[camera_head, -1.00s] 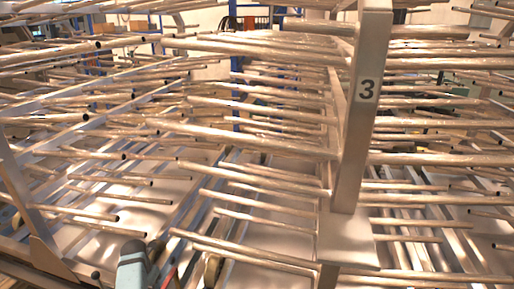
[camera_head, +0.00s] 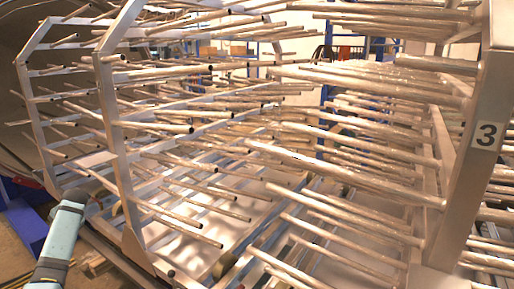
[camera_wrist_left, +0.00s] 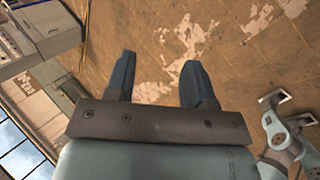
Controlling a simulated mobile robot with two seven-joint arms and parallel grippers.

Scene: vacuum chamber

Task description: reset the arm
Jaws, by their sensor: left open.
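My left gripper (camera_wrist_left: 159,80) is open in the left wrist view. Its two dark fingers stand apart with nothing between them, over a worn brown floor. In the head view my light-blue left arm (camera_head: 62,238) shows at the lower left, beside the metal rack (camera_head: 121,165). I cannot make out the gripper's fingers there. My right gripper is not in either view.
The rack's several rows of bare metal rods (camera_head: 340,172) fill the middle and right. A post with a number 3 label (camera_head: 486,135) stands at the right. A blue block (camera_head: 24,226) is at the left. Grey cabinets (camera_wrist_left: 35,30) show in the wrist view.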

